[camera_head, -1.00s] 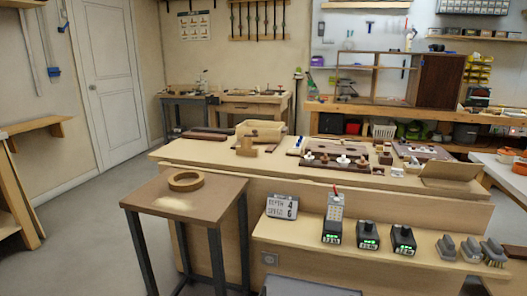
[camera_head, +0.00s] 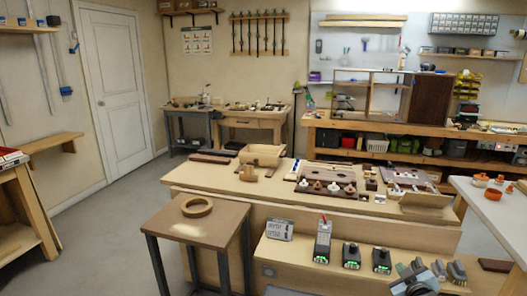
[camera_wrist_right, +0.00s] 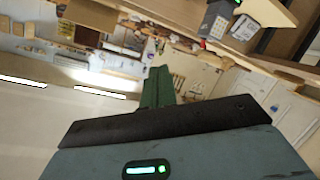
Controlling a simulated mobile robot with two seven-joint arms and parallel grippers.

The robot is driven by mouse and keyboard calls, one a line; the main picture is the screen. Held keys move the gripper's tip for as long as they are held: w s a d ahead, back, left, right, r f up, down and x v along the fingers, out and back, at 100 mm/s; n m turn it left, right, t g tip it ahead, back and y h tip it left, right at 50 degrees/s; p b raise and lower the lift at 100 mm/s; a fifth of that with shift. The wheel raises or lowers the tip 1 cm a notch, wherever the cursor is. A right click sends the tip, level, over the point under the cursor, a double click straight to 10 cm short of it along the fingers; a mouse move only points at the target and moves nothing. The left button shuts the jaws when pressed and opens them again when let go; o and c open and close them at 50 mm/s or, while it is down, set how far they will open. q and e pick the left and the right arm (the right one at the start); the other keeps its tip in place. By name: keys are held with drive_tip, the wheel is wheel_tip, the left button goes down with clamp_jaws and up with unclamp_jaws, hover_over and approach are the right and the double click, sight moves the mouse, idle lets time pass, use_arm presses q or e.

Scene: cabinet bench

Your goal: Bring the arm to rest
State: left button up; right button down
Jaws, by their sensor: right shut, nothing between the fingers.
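My right gripper (camera_head: 412,272) is at the bottom right of the head view, in front of the low shelf of the bench. It is shut and holds nothing. In the right wrist view its closed green fingers (camera_wrist_right: 157,86) stick out past a dark bar, and the room appears strongly tilted behind them. My left gripper is in neither view.
The shelf (camera_head: 300,250) bears a small grey sign (camera_head: 279,229), several black devices with green lights and some brushes (camera_head: 456,272) close by my right gripper. A white table (camera_head: 480,205) stands at the right.

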drive_tip(key=s+a+f+m+g+y, duration=0.1)
drive_tip(key=s+a+f+y, duration=0.1)
drive_tip(key=s+a+f, duration=0.55)
drive_tip(key=s+a+f+m+g+y, duration=0.15)
drive_tip(key=s+a+f, duration=0.25)
drive_tip(key=s+f, duration=0.7)
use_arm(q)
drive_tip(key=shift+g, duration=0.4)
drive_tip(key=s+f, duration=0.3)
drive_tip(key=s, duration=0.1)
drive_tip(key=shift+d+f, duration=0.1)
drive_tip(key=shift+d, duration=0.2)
use_arm(e)
drive_tip(key=s+a+f+g, duration=0.1)
drive_tip(key=s+a, duration=0.3)
drive_tip(key=s, duration=0.9)
drive_tip(key=s+a+g, duration=0.2)
drive_tip(key=s+a, duration=0.1)
drive_tip(key=s, duration=1.1)
drive_tip(key=shift+a+f+y, duration=0.35)
drive_tip(key=shift+a+y, duration=0.05)
drive_tip(key=shift+y, duration=0.05)
